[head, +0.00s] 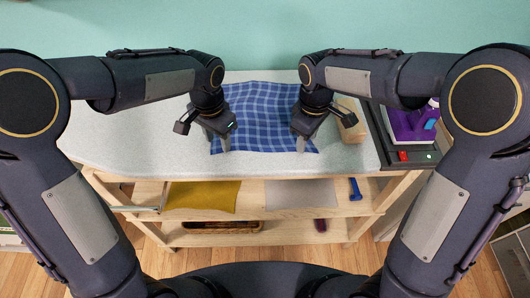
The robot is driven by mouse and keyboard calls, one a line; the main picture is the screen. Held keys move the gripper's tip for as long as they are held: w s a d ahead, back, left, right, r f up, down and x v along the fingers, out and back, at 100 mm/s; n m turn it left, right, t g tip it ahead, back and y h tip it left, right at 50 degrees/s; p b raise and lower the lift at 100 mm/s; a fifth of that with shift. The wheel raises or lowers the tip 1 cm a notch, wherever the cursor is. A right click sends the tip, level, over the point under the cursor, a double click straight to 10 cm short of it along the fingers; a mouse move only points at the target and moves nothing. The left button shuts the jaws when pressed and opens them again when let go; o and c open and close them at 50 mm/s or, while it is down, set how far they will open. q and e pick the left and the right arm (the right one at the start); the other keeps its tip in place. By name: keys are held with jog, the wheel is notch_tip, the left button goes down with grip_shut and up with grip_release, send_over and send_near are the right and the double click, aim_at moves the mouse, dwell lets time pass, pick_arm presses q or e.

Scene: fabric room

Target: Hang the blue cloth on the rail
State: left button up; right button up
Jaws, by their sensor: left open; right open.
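The blue checked cloth (262,118) lies spread flat on the pale worktop, with its front edge near the worktop's front. My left gripper (224,143) is open over the cloth's front left part. My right gripper (300,143) is open over its front right part. Parts of both side edges of the cloth are hidden by my grippers. I cannot tell whether the fingertips touch the cloth. A thin light bar that may be the rail (140,208) shows below the worktop's front edge at the left.
A wooden block (352,128) lies just right of my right gripper. A dark device with a purple top (405,126) stands at the worktop's right end. A mustard cloth (202,196), a grey cloth (300,193) and a blue tool (355,189) lie on the shelf below.

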pick_arm(q)
jog(key=shift+f, duration=0.1)
pick_arm(e)
jog(key=shift+f, duration=0.1)
pick_arm(q)
jog(key=shift+f+b, duration=0.2)
jog(key=shift+b, duration=0.15)
pick_arm(e)
jog(key=shift+f, duration=0.2)
pick_arm(q)
jog(key=shift+r, duration=0.1)
jog(key=shift+c, duration=0.5)
pick_arm(e)
jog(key=shift+r, duration=0.15)
jog(key=shift+c, duration=0.5)
pick_arm(q)
grip_shut()
pick_arm(e)
grip_shut()
pick_arm(q)
jog(key=shift+r+p, duration=0.15)
jog(key=shift+p, duration=0.15)
pick_arm(e)
jog(key=shift+r, duration=0.1)
